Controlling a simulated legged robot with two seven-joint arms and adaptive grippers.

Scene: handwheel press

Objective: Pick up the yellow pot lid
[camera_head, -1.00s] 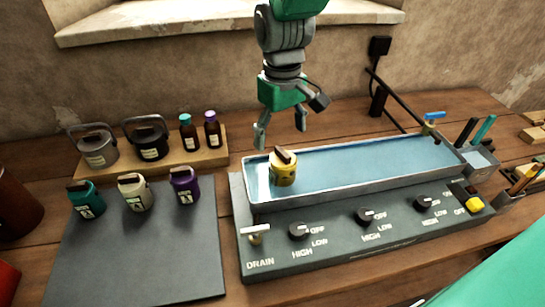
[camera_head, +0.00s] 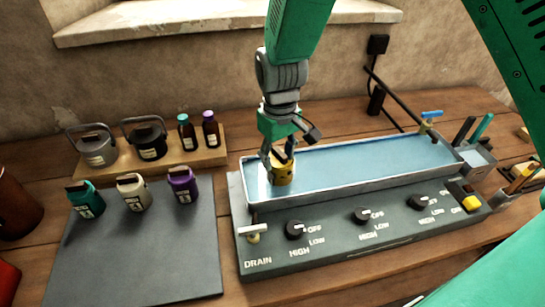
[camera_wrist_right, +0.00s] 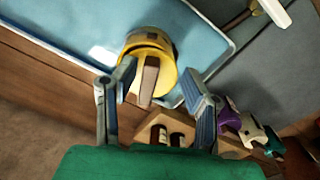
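The yellow pot (camera_head: 283,175) stands in the left end of the water-filled trough (camera_head: 370,160). Its yellow lid (camera_wrist_right: 160,52) has a brown bar handle (camera_wrist_right: 150,78), seen from above in the right wrist view. My right gripper (camera_head: 279,157) is directly over the lid, pointing down. In the right wrist view its two fingers (camera_wrist_right: 156,98) are spread, one on each side of the handle, with gaps between. In the head view the fingers partly hide the lid. My left gripper is not in view.
Knobs and a drain valve (camera_head: 252,232) line the front of the trough's panel. Teal, cream and purple pots stand on a dark mat (camera_head: 140,250) to the left. A wooden board (camera_head: 212,157) behind holds grey and black pots and two bottles.

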